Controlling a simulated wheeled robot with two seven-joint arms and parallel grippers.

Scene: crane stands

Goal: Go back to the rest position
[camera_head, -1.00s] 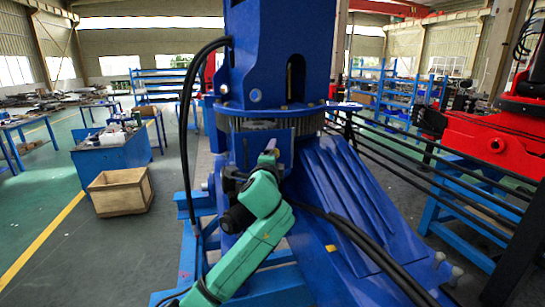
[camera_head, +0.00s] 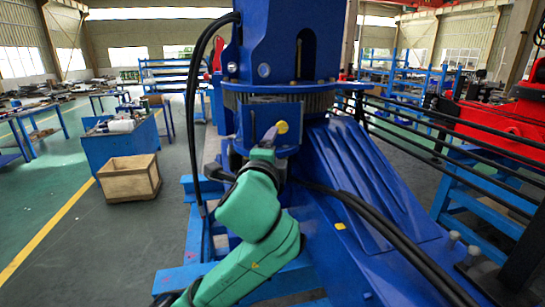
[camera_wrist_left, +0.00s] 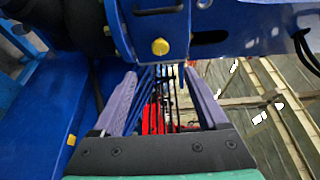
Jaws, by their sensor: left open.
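My left arm (camera_head: 250,207) is green and comes in from the bottom left of the head view. My left gripper (camera_head: 274,132) is in front of the blue crane stand's column (camera_head: 275,40), just below its ribbed collar. In the wrist view my left gripper (camera_wrist_left: 160,82) has two purple fingers spread apart, with nothing between them. A yellow knob (camera_wrist_left: 160,46) on a blue part of the stand shows beyond the fingertips. Whether the fingers touch the stand cannot be told. My right gripper is not in view.
Black hoses (camera_head: 395,235) run down the stand's right side, and another (camera_head: 192,110) hangs at its left. A wooden crate (camera_head: 130,180) stands on the floor by a blue workbench (camera_head: 118,145) at left. Red machinery (camera_head: 505,130) and railings are at right.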

